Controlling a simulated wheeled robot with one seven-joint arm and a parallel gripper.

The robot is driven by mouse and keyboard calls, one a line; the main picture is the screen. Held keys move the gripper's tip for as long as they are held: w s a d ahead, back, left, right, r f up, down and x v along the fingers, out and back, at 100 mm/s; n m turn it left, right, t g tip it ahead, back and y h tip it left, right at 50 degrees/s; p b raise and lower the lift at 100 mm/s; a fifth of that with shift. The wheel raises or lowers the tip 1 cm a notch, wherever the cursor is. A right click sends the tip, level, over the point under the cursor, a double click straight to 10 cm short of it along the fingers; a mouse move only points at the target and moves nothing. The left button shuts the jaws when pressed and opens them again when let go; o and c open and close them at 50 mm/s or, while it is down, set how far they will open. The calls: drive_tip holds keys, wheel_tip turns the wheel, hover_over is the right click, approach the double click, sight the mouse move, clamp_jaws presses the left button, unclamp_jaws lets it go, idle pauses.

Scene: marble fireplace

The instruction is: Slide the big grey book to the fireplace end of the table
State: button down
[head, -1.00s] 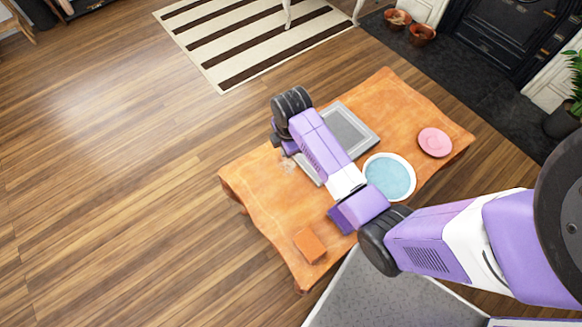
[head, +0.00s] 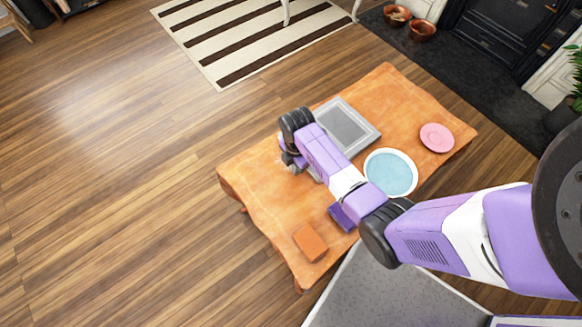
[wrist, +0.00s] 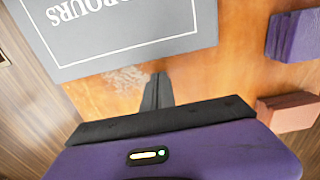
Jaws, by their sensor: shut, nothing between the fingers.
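The big grey book (head: 347,125) lies flat on the orange wooden table (head: 262,190), around its middle. My arm hides its lower left part in the head view. The wrist view shows its grey cover (wrist: 120,30) with white lettering. My gripper (wrist: 158,82) is shut and empty. Its fingertips are low over the table, just off the book's near edge; I cannot tell whether they touch it. In the head view my gripper (head: 298,166) is at the book's lower left side, away from the fireplace (head: 510,35).
A blue-centred white plate (head: 391,173) stands close to the book's right. A pink plate (head: 437,137) is near the table's right corner. A purple block (head: 342,216) and an orange-brown block (head: 310,243) lie toward the front. The table's upper right strip beyond the book is bare.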

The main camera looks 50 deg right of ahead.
drive_tip(key=shift+s+d, duration=0.35)
drive_tip(key=shift+d, duration=0.55)
drive_tip(key=s+d, duration=0.1)
drive_tip(key=d, duration=0.3)
drive_tip(key=s+d, duration=0.1)
drive_tip(key=d, duration=0.4)
drive_tip(key=s+d, duration=0.1)
drive_tip(key=d, duration=0.3)
drive_tip(key=shift+s+d+p, duration=0.35)
drive_tip(key=shift+d+p, duration=0.05)
drive_tip(key=s+d+b, duration=0.1)
drive_tip(key=d+b, duration=0.1)
drive_tip(key=d, duration=0.3)
drive_tip(key=s+d+b, duration=0.2)
drive_tip(key=d+b, duration=0.1)
drive_tip(key=d, duration=0.3)
drive_tip(key=s+d+b, duration=0.1)
drive_tip(key=d+b, duration=0.1)
drive_tip(key=d, duration=0.3)
drive_tip(key=shift+s+d+f, duration=0.15)
drive_tip(key=shift+s+d, duration=0.15)
drive_tip(key=shift+s, duration=0.1)
drive_tip(key=shift+s+d+r+b, duration=0.2)
drive_tip(key=shift+d+b, duration=0.2)
drive_tip(key=shift+d, duration=0.15)
drive_tip(key=shift+a, duration=0.1)
